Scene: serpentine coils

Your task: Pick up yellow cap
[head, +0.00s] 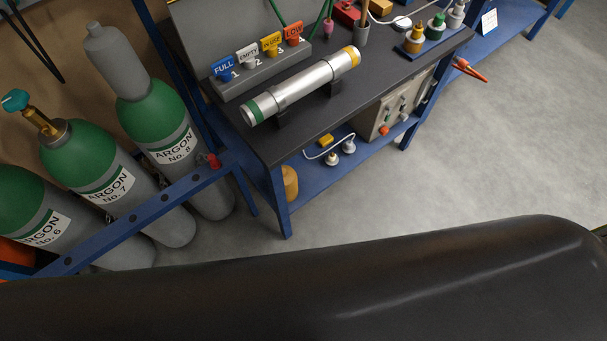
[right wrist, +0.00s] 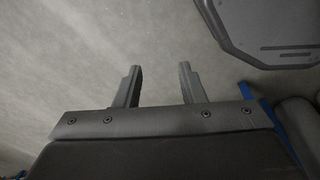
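A yellow cap-like piece (head: 414,38) stands upright at the back right of the dark workbench (head: 385,70) in the head view. It is beside a green one (head: 436,27) and a grey one (head: 457,13). A metal tube (head: 305,84) lies on the bench with a yellow band (head: 352,54) at its right end and a green one at its left. I cannot tell which yellow piece is the cap. My right gripper (right wrist: 160,66) is open and empty above bare grey floor in the right wrist view, apart from any object. My left gripper is in neither view.
Argon cylinders (head: 165,130) stand behind a blue rail (head: 130,217) at the left. A rack of coloured tags (head: 262,72) sits behind the tube. A blue lower shelf (head: 310,178) holds small items. Grey floor (head: 500,130) is open at the right. A large dark shape hides the foreground.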

